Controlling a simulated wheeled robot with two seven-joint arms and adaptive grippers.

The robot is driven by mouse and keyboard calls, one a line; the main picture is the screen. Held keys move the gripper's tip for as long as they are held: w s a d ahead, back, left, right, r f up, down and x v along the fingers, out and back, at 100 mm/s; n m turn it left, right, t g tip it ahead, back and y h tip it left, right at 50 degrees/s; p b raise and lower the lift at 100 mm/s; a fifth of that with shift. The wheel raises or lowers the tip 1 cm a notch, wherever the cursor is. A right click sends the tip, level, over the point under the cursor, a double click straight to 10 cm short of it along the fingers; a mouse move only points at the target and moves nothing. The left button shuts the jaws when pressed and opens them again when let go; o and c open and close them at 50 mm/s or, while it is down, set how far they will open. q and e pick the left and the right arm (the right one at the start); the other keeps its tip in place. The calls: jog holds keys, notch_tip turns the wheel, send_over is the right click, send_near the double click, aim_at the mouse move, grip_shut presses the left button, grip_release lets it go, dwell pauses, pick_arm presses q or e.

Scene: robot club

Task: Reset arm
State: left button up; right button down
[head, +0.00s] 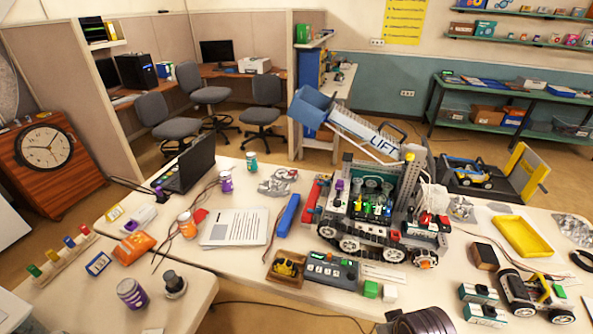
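A tracked robot (375,215) stands on the table, right of centre. Its grey lift arm (365,137), marked LIFT, is raised and slants up to the left. A blue bucket (311,108) is at the arm's upper end. Several coloured levers (372,208) sit on the robot's front. A grey control box (330,269) with small buttons lies in front of its tracks; its labels are too small to read. Neither of my grippers shows in the head view.
A wooden tray (288,280) with a yellow item sits left of the control box. A small wheeled robot (535,297) and yellow tray (522,238) are at right. A laptop (188,165) stands at left.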

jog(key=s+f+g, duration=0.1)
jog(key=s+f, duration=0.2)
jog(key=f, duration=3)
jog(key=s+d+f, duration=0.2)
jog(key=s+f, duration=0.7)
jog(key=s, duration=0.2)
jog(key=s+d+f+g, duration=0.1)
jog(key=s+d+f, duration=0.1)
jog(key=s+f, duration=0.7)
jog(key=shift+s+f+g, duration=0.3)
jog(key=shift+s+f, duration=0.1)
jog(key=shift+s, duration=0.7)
